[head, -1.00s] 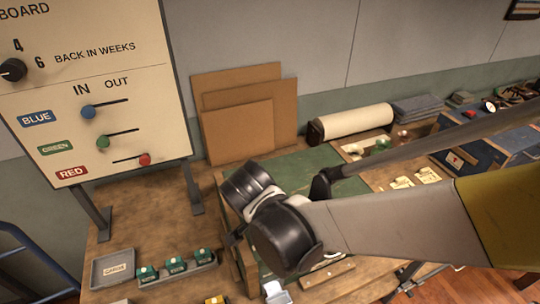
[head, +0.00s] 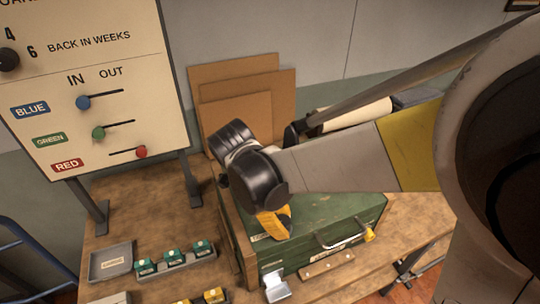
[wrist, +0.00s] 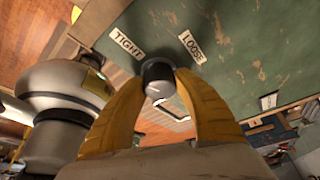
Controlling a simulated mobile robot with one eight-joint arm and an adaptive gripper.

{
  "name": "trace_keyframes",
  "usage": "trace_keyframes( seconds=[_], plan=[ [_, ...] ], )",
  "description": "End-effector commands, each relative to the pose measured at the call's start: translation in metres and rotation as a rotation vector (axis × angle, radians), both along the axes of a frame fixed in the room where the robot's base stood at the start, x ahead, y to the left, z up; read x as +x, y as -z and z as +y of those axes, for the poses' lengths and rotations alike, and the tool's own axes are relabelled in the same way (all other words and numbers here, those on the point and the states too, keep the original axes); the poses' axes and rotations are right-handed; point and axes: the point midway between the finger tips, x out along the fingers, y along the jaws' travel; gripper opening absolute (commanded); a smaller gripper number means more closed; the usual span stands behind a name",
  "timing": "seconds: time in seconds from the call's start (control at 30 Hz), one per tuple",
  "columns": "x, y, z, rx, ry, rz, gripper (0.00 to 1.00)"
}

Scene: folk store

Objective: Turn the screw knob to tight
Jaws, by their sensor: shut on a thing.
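The screw knob (wrist: 157,76) is a dark, round knob with a light face, on a green surface in the wrist view. The TIGHT label (wrist: 126,43) is at its upper left and the LOOSE label (wrist: 192,46) at its upper right. A small light mark shows on the knob's face; I cannot tell which label it points to. My gripper (head: 274,224) has yellow fingers, one on each side of the knob, and is shut on it. In the head view the gripper is over the green case (head: 345,215) and hides the knob.
The case has a metal handle (head: 341,239) and stands on a wooden workbench (head: 135,213). A grey tray (head: 110,262) and a row of green blocks (head: 174,257) lie to the left. A board with sliders (head: 95,80) and cardboard sheets (head: 235,112) stand behind.

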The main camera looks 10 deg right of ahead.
Motion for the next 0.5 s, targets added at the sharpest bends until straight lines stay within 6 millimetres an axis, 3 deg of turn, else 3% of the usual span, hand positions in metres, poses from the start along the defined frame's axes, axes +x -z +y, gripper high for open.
trace_keyframes(
  seconds=[0.5],
  plan=[
    [-0.0004, 0.0006, 0.0002, 0.001, 0.277, 0.001, 0.05]
  ],
)
